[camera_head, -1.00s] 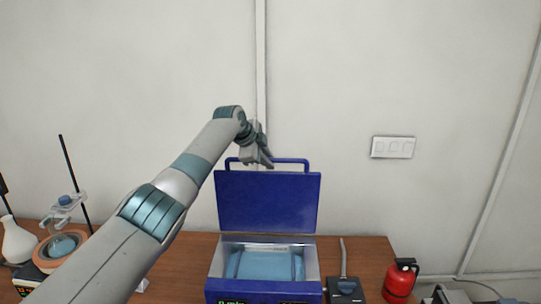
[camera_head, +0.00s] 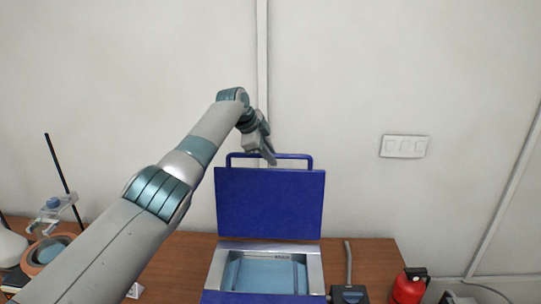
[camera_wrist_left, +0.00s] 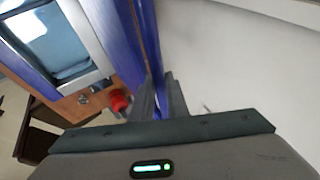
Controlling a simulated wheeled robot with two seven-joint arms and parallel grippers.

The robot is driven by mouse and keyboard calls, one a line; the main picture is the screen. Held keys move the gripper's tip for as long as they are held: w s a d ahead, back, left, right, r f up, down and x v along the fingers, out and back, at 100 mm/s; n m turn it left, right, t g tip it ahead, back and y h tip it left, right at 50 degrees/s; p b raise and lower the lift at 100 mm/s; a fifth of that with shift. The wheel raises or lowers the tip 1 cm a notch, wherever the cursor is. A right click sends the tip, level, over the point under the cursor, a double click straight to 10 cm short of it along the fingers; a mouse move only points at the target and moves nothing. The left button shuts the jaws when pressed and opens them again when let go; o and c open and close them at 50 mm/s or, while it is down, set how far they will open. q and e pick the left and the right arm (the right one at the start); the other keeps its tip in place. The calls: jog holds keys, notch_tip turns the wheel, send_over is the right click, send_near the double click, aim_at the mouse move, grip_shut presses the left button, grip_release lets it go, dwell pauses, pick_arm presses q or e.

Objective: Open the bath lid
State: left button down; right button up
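The blue bath lid (camera_head: 269,204) stands upright, raised at the back of the water bath (camera_head: 214,272), whose metal-rimmed basin with pale blue water (camera_head: 262,277) is uncovered. The lid's blue handle (camera_head: 297,156) runs along its top edge. My left gripper (camera_head: 270,158) is at the handle, with its fingers crossing the bar. In the left wrist view, the dark fingers (camera_wrist_left: 160,98) are close together with the blue handle bar (camera_wrist_left: 150,45) running between them. The lid (camera_wrist_left: 112,35) and open basin (camera_wrist_left: 60,40) also show there. My right gripper is not in view.
A red extinguisher (camera_head: 409,286) and a dark blue-topped device (camera_head: 347,294) stand right of the bath on the wooden table (camera_head: 375,262). A stand with glassware (camera_head: 52,212) is at the left. The wall (camera_head: 350,80) behind is close to the lid.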

pick_arm(q)
jog(key=c, duration=1.7)
grip_release()
jog(key=shift+f, duration=0.35)
jog(key=shift+c, duration=0.2)
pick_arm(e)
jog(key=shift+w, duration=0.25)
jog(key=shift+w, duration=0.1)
pick_arm(q)
jog(key=shift+s, duration=0.1)
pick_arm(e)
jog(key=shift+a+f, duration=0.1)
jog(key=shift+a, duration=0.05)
